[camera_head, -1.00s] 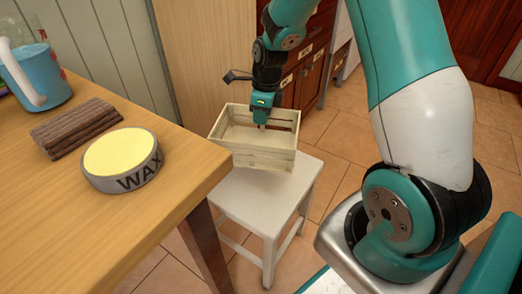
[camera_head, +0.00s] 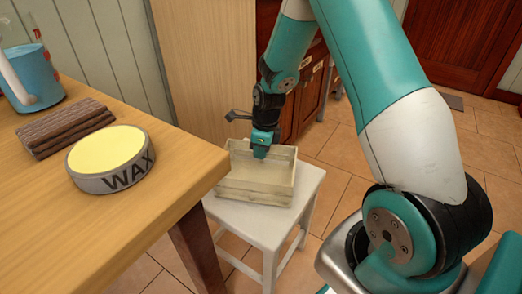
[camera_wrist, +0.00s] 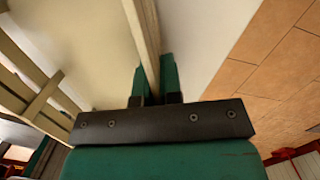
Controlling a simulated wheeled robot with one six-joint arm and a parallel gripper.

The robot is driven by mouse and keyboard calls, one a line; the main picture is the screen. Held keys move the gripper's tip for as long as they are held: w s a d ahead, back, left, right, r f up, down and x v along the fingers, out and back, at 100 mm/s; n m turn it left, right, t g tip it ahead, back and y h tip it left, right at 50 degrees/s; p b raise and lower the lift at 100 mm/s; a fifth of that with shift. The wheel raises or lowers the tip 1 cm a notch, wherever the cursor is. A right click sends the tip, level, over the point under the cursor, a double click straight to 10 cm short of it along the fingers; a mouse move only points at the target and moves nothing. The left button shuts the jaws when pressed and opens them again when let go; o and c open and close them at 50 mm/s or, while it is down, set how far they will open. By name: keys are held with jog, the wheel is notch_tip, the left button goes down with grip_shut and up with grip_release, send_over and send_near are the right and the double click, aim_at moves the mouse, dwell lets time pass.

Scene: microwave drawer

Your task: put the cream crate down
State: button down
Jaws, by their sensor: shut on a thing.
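The cream crate (camera_head: 252,192) is an open slatted wooden box, upright at the white stool (camera_head: 288,215). Its base is at the seat, but I cannot tell whether it touches or hovers just above. My gripper (camera_head: 260,153) points down and is shut on the upper edge of one crate wall. In the wrist view the wall (camera_wrist: 148,40) of the crate runs between the two fingers (camera_wrist: 157,85), with slats of another side at left. The pale stool seat (camera_wrist: 200,45) shows to the right of the gripped wall.
A wooden table (camera_head: 110,215) stands close at left, its corner near the crate. A wooden cabinet (camera_head: 205,65) is behind the stool. Tiled floor lies right of it.

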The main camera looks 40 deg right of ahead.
jog(key=c, duration=1.3)
grip_release()
jog(key=r+p, duration=0.1)
jog(key=r, duration=0.3)
jog(key=r+p, duration=0.2)
jog(key=r, duration=0.2)
jog(key=s+d+r+p, duration=0.1)
jog(key=r+p, duration=0.1)
jog(key=r, duration=0.2)
jog(key=shift+r, duration=0.1)
